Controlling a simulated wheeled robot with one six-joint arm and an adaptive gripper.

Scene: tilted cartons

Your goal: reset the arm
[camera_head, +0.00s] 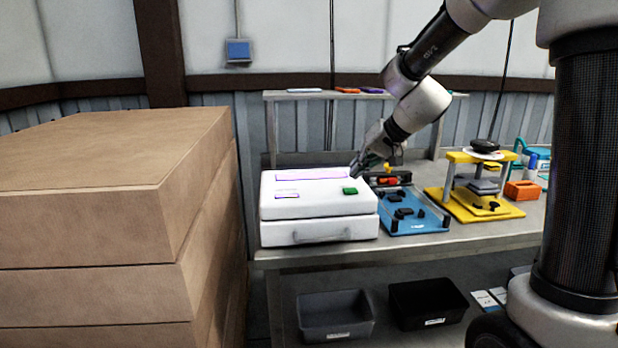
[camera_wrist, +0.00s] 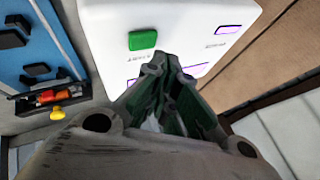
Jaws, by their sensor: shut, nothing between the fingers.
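My gripper (camera_head: 357,172) is at the end of my arm, over the back right corner of a white box-shaped machine (camera_head: 318,232) on the workbench. In the wrist view my gripper (camera_wrist: 166,62) has its fingertips together, with nothing between them. The white machine also shows in the wrist view (camera_wrist: 185,25), with a green button (camera_wrist: 142,40) just past the fingertips. The same green button (camera_head: 350,190) is on the machine's top in the head view. I cannot tell whether the fingertips touch the machine.
A blue board with black parts (camera_head: 418,222) and a yellow stand (camera_head: 470,203) sit right of the machine on the bench (camera_head: 480,235). Stacked cartons (camera_head: 95,225) fill the left. Two dark bins (camera_head: 335,315) (camera_head: 428,302) stand below. A shelf (camera_head: 300,95) runs behind.

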